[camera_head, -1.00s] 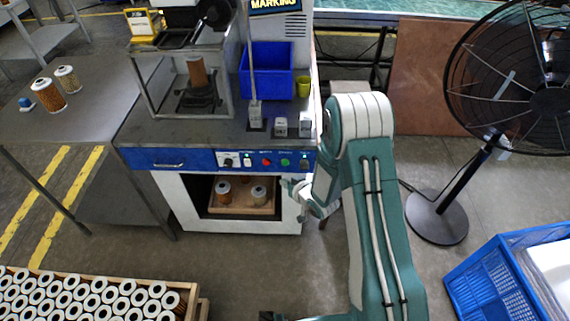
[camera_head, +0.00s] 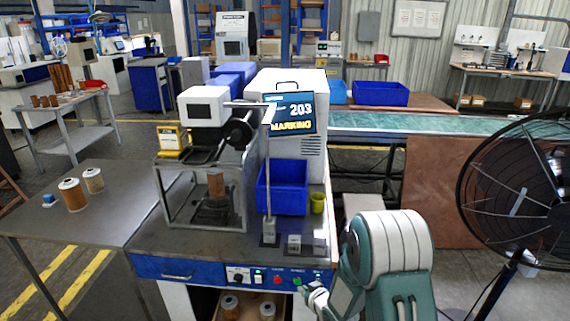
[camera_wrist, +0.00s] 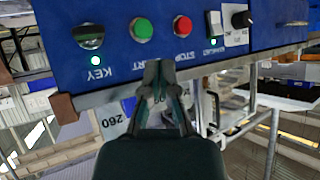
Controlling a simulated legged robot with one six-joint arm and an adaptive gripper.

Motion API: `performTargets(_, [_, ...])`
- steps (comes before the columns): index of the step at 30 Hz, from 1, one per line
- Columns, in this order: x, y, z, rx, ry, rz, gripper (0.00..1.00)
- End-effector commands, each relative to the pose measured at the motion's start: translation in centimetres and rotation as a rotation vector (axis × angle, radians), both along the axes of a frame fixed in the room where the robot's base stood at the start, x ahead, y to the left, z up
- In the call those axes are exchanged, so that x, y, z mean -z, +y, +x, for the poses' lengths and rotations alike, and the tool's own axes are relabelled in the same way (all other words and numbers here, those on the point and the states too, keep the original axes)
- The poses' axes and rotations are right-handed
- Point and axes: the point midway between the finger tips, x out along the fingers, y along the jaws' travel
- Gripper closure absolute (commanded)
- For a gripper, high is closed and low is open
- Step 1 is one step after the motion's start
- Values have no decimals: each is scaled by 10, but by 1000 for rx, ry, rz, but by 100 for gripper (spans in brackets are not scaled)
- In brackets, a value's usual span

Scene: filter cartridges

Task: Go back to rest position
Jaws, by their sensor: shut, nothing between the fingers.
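My gripper (camera_wrist: 160,80) is shut and empty in the wrist view. Its fingertips are close to the lower edge of the blue control panel (camera_wrist: 120,40), below the green button (camera_wrist: 142,30) and the red button (camera_wrist: 183,26); I cannot tell if they touch it. In the head view, my gripper (camera_head: 313,292) is small and partly hidden by my teal and white arm, at the right end of the panel (camera_head: 200,271).
The marking machine (camera_head: 200,195) stands on the workbench, with a blue bin (camera_head: 282,187) beside it. Filter cartridges (camera_head: 73,195) stand on the left table. A black fan (camera_head: 530,185) is at right. Two cartridges (camera_head: 230,306) sit in the opening below the panel.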

Motion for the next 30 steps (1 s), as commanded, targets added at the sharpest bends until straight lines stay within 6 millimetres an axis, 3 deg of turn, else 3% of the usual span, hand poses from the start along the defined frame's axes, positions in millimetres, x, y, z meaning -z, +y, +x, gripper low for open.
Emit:
performTargets(1, [-22, -7, 3, 21, -3, -29, 100])
performTargets(7, [-86, -33, -4, 105, 35, -129, 100])
performTargets(14, [-155, -61, -33, 200, 94, -208, 100])
performTargets(23, [-229, -88, -99, 303, 197, -259, 100])
performTargets(30, [-271, -99, -169, 354, 289, -264, 100])
